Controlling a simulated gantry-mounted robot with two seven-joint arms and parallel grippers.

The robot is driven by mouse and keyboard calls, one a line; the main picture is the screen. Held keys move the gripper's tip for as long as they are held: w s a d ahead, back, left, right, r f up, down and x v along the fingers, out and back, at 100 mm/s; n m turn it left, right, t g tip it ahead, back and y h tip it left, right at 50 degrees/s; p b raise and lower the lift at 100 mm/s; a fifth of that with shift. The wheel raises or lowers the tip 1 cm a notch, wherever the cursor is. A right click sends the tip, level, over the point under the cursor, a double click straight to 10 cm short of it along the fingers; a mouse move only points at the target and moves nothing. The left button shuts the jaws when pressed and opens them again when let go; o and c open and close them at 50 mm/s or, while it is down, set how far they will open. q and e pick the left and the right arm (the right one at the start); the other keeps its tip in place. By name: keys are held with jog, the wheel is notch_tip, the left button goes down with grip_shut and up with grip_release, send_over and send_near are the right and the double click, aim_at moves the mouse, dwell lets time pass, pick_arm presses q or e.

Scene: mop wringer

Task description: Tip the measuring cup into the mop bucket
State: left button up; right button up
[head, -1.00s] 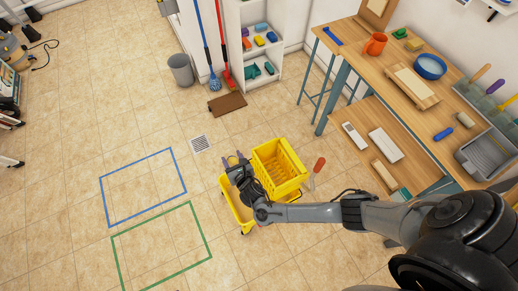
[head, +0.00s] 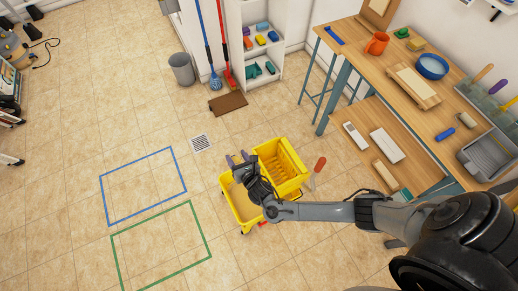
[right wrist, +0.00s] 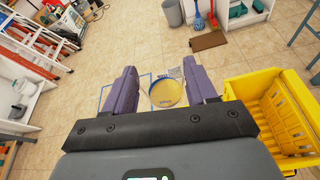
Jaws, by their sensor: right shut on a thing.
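The yellow mop bucket (head: 246,212) stands on the tiled floor, its open basin on the left with brownish content and its yellow wringer (head: 281,163) on the right. My right gripper (head: 238,158) is over the basin's far left part. In the right wrist view, its purple fingers are shut on the clear measuring cup (right wrist: 166,93), which has blue markings and a yellowish round area showing. The bucket's yellow wringer shows at the right of that view (right wrist: 262,92). The cup is hard to make out in the head view, and its tilt is unclear. My left gripper is not in view.
A red-handled tool (head: 318,167) stands by the wringer. A wooden workbench (head: 395,62) with several items is at the right. Blue (head: 105,198) and green (head: 119,262) floor outlines lie left of the bucket, with clear floor around them.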

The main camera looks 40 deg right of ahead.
jog(key=d+m+b, duration=0.1)
jog(key=b, duration=0.1)
jog(key=s+d+m+y+b, duration=0.1)
jog(key=d+b, duration=0.1)
jog(key=d+r+m+t+y+b, duration=0.1)
jog(key=d+m+b, duration=0.1)
jog(key=shift+s+d+r, duration=0.1)
jog(key=shift+s+d, duration=0.1)
dwell(0.4)
jog(key=shift+s+d+m, duration=0.1)
jog(key=shift+d+m, duration=0.05)
jog(key=shift+m, duration=0.15)
jog(key=shift+b, duration=0.5)
jog(key=shift+d+r+m+y, duration=0.1)
jog(key=shift+d+m+y, duration=0.05)
jog(key=shift+m+y, duration=0.15)
jog(key=shift+m+t+b, duration=0.4)
jog(key=shift+b, duration=0.55)
jog(key=shift+s+d, duration=0.1)
jog(key=shift+d, duration=0.05)
